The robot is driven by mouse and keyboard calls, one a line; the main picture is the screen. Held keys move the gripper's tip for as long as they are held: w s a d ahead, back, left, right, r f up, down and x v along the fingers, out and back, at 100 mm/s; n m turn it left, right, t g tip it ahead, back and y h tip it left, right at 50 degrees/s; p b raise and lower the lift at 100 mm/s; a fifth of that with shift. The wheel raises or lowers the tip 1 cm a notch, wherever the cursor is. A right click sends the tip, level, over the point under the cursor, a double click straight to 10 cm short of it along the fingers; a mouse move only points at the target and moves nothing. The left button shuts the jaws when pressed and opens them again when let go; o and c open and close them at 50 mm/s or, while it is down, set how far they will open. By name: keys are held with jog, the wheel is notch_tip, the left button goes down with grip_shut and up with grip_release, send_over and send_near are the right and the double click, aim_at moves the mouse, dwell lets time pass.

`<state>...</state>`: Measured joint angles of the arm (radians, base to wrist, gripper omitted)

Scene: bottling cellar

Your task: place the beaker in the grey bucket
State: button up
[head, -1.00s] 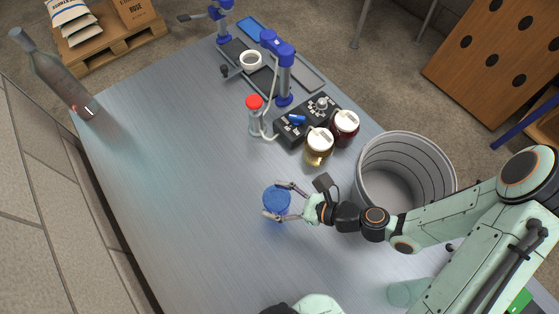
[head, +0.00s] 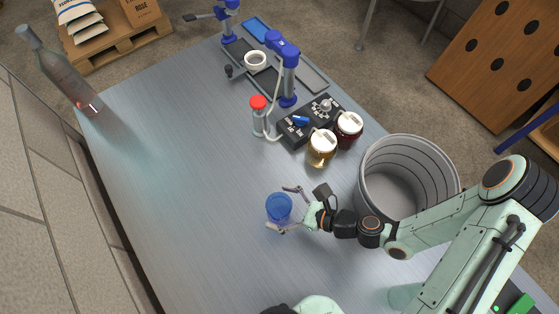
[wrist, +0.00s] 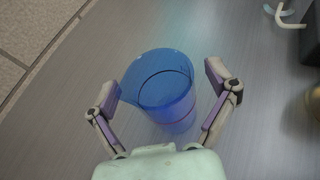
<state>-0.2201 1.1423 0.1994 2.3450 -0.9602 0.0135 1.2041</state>
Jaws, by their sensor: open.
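The blue translucent beaker (head: 279,208) stands upright on the metal table in the head view. It also shows in the wrist view (wrist: 165,92), with its rim and spout facing up. My gripper (head: 288,209) is open, with one finger on either side of the beaker. In the wrist view my gripper's fingers (wrist: 160,92) flank the beaker; a gap shows on the right, and the left finger is close to the rim. The grey bucket (head: 443,212) stands to the right of the beaker, behind my forearm. Its visible inside looks empty.
Two lidded jars, one amber (head: 321,150) and one dark red (head: 349,132), stand left of the bucket. Behind them are a black control box (head: 300,124) and a blue-topped stand (head: 287,75). A glass bottle (head: 72,83) stands far left. The table's left middle is clear.

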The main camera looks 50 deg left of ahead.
jog(key=shift+r, duration=0.15)
jog(key=w+d+r, duration=0.2)
jog(key=d+r, duration=0.2)
jog(key=r, duration=0.5)
jog(key=shift+w, duration=0.15)
jog(key=w+d+r+n+t+h, duration=0.1)
jog(key=d+r+n+t+h, duration=0.1)
jog(key=d+n+h, duration=0.3)
jog(key=w+d+r+n+t+h, duration=0.2)
jog(key=d+n, duration=0.4)
jog(key=d, duration=0.7)
notch_tip(320, 180, up, 2)
jog(key=t+h, duration=0.1)
jog(key=h, duration=0.1)
jog(key=shift+d+r+n+t+h, duration=0.2)
jog(key=shift+d+n+t+h, duration=0.1)
jog(key=shift+d+h, duration=0.1)
jog(key=shift+o, duration=0.5)
jog(key=s+d+r+n+t+h, duration=0.1)
jog(key=s+d+r, duration=0.1)
jog(key=d+r, duration=0.1)
jog(key=shift+s+d+r+n, duration=0.3)
jog(key=shift+s+d+r, duration=0.05)
jog(key=shift+d, duration=0.45)
